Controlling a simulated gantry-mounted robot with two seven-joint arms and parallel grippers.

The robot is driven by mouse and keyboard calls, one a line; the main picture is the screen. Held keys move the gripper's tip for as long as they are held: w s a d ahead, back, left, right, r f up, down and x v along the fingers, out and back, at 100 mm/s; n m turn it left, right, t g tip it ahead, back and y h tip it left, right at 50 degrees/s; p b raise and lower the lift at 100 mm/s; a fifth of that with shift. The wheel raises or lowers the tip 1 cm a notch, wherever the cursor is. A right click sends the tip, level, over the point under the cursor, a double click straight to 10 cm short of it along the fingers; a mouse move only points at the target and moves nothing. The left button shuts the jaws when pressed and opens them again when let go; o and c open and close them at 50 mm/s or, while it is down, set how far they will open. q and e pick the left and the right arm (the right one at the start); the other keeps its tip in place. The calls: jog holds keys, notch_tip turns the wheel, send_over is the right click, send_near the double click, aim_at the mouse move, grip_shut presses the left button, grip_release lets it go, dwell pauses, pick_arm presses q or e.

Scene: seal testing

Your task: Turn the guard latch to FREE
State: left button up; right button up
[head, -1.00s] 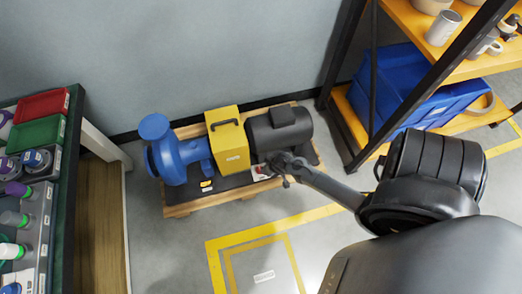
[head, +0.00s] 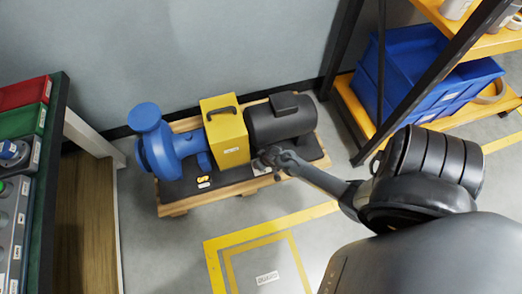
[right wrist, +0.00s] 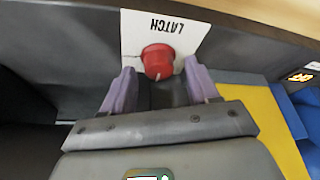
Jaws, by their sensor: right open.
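The guard latch is a red knob (right wrist: 157,62) on a white plate (right wrist: 140,30) marked LATCH, upside down in the right wrist view. A pale pointer line shows on the knob's near side. My right gripper (right wrist: 160,88) is open, with its two purple-grey fingers to either side of the knob's near edge; I cannot tell whether they touch it. In the head view my right gripper (head: 272,158) is at the pump skid's front, and the latch is hidden behind it. The yellow guard (head: 226,135) stands between the blue pump (head: 168,150) and the dark motor (head: 280,120). My left gripper is not in view.
The skid stands on a wooden pallet (head: 178,208) against the grey wall. The floor in front has a yellow marked square (head: 235,240).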

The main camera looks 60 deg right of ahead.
jog(key=shift+d+f, duration=0.1)
jog(key=shift+f, duration=0.1)
jog(key=shift+c, duration=0.5)
jog(key=c, duration=0.9)
jog(key=shift+r+m+p, duration=0.2)
jog(key=shift+m+p, duration=0.4)
jog(key=shift+p, duration=0.3)
jog(key=shift+w+a+m+g+h+p, duration=0.15)
jog(key=shift+m+h+p, duration=0.1)
jog(key=shift+m+p, duration=0.25)
jog(key=shift+a+m+g+h+p, duration=0.15)
jog(key=shift+m+h+p, duration=0.1)
jog(key=shift+m+p, duration=0.25)
jog(key=shift+f+m+g+h+p, duration=0.1)
jog(key=shift+m+g+h+p, duration=0.25)
jog(key=shift+m, duration=0.75)
jog(key=shift+d+m+g, duration=0.1)
jog(key=shift+m+g, duration=0.15)
jog(key=shift+m, duration=0.55)
jog(key=shift+f, duration=0.1)
